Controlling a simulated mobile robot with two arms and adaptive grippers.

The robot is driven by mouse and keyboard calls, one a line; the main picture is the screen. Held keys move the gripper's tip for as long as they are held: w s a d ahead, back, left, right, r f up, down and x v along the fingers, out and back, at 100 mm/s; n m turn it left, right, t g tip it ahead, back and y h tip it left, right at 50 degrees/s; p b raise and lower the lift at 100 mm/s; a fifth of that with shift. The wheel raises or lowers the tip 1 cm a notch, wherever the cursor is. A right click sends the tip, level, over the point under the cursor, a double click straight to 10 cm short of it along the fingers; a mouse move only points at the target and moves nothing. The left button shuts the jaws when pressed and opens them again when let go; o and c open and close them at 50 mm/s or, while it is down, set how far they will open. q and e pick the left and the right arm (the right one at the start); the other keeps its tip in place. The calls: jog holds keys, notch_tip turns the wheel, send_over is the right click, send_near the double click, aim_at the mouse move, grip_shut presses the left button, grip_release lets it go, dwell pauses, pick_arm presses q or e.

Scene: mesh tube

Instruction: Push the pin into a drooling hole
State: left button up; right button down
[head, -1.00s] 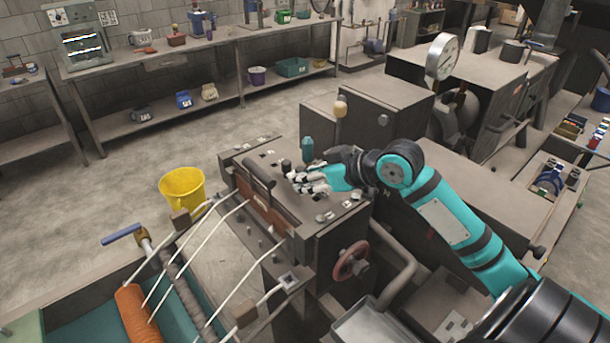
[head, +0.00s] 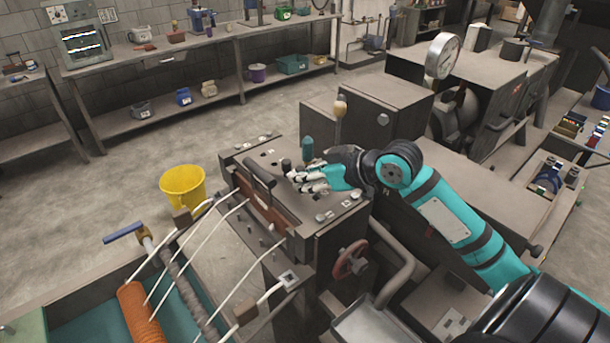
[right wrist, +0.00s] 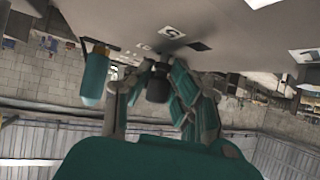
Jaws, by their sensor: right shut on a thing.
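My right gripper (head: 296,178) is over the top of the grey machine block (head: 330,212), with its fingers at a short dark pin (head: 286,165). In the right wrist view the gripper (right wrist: 160,95) has its fingers on both sides of the dark, round-ended pin (right wrist: 158,84), shut on it. The pin stands close to the panel (right wrist: 200,22), which shows at the top of that view; its lower end is hard to make out. Pale strands (head: 228,215) run from the front of the block. Which hole drools cannot be told. My left gripper is out of view.
A teal knob (head: 307,149) stands just behind the gripper; it also shows in the right wrist view (right wrist: 95,78). A tan-topped lever (head: 340,110) rises beyond. A dark bar handle (head: 259,173), red handwheel (head: 351,260), orange roll (head: 140,312) and yellow bucket (head: 183,187) are nearby.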

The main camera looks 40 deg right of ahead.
dwell(0.4)
jog(key=c, duration=1.1)
grip_release()
jog(key=v, duration=1.2)
jog(key=shift+d, duration=0.1)
